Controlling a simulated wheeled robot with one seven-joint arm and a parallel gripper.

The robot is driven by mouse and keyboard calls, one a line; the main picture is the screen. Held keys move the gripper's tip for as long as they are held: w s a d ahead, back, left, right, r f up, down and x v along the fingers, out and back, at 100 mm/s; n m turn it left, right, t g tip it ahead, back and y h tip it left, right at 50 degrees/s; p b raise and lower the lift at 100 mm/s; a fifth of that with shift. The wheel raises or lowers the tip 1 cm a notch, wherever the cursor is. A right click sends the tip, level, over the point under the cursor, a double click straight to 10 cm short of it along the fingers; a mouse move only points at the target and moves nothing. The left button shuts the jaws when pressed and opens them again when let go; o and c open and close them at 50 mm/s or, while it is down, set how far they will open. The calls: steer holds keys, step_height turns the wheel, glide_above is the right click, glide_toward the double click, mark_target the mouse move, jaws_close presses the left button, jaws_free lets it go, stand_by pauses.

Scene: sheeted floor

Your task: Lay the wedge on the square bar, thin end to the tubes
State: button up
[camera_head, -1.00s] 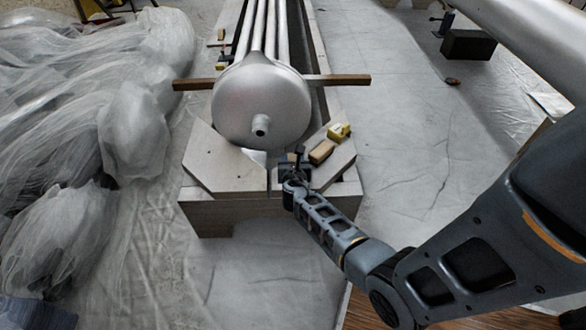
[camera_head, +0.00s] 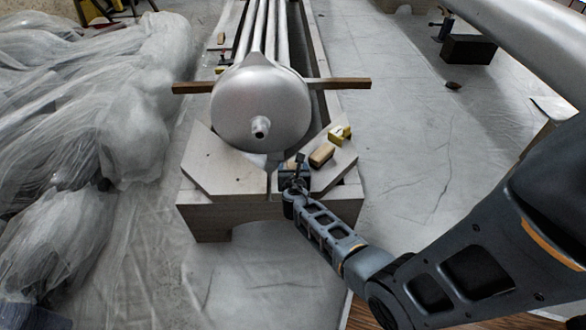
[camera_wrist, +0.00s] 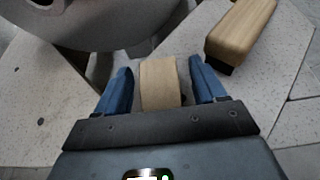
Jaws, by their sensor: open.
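A pale wooden block (camera_wrist: 160,84), which looks like the wedge, lies between the fingers of my gripper (camera_wrist: 161,88) in the wrist view. The blue fingers are open, one on each side, with a narrow gap at each. Its thin end cannot be made out. In the head view my gripper (camera_head: 293,170) is over the near end of the stand and hides the block. The brown wooden bar (camera_head: 343,83), seemingly the square bar, sticks out on both sides behind the round metal end (camera_head: 260,105). The silvery tubes (camera_head: 266,35) run away behind it.
Crumpled clear sheeting (camera_head: 70,130) covers the left floor; the right floor is mostly clear.

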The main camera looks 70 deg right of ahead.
steer(key=shift+r, duration=0.25)
steer(key=s+a+r+m+t+y+p, duration=0.25)
steer(key=s+a, duration=0.25)
steer(key=a, duration=0.6)
steer(key=s+a+r+m+t+y+p, duration=0.1)
steer(key=s+a+r+m+y, duration=0.3)
steer(key=a, duration=0.6)
steer(key=s+a+r+m+t+y+p, duration=0.15)
steer(key=s+a+r+m, duration=0.35)
steer(key=a, duration=0.6)
steer(key=s+a+r+m+t+y, duration=0.1)
steer(key=s+a+r+m, duration=0.1)
steer(key=r, duration=0.5)
steer(key=s+a+r+m+t+y, duration=0.2)
steer(key=r+m, duration=0.3)
steer(key=r, duration=0.3)
steer(key=s+a+r+m+t+y, duration=0.1)
steer(key=s+a+r+m, duration=0.3)
steer(key=r, duration=0.4)
steer(key=shift+s+t+y, duration=0.3)
steer(key=shift+t, duration=0.2)
steer(key=shift+a, duration=0.1)
